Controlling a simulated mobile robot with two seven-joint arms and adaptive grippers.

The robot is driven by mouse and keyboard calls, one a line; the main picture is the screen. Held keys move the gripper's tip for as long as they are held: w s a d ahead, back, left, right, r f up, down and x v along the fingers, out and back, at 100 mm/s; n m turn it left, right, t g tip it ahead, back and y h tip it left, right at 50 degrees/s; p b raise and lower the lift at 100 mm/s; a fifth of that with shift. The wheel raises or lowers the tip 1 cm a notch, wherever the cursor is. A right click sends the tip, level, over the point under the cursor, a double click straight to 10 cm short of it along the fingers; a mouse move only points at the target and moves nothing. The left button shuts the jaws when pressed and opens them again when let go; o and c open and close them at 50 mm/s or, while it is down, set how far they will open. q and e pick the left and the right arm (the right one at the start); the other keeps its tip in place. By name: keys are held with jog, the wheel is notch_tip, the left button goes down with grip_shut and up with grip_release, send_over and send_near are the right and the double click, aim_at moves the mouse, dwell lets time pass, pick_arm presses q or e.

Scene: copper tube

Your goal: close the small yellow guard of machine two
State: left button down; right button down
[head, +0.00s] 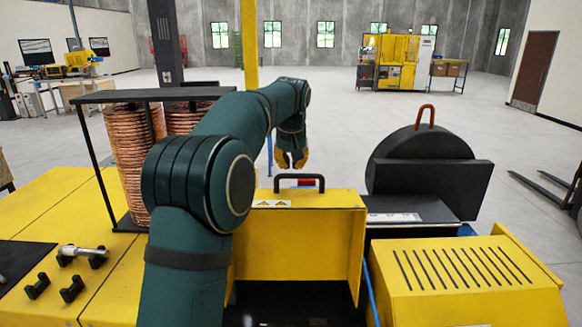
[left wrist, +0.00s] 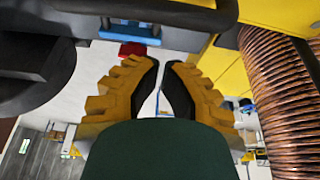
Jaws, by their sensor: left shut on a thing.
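The small yellow guard (head: 312,245) stands raised behind a dark opening in the yellow machine, with a black handle (head: 322,184) on its top. My left arm reaches over from the front. My left gripper (head: 292,166) points down just behind and above the handle. It also shows in the left wrist view (left wrist: 163,64), with the finger tips close together. No held thing can be made out between them. A dark curved bar, apparently the handle, crosses the top of that view, apart from the tips. My right gripper is not in view.
Copper coils (head: 131,165) stand in a black frame left of my arm. A dark round housing (head: 418,150) and a slotted yellow cover (head: 465,268) are on the right. The floor behind is largely clear.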

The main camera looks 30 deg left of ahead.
pick_arm(q)
jog(key=shift+s+d, duration=0.35)
jog(key=shift+s, duration=0.25)
jog(key=shift+s+d, duration=0.35)
jog(key=shift+s, duration=0.25)
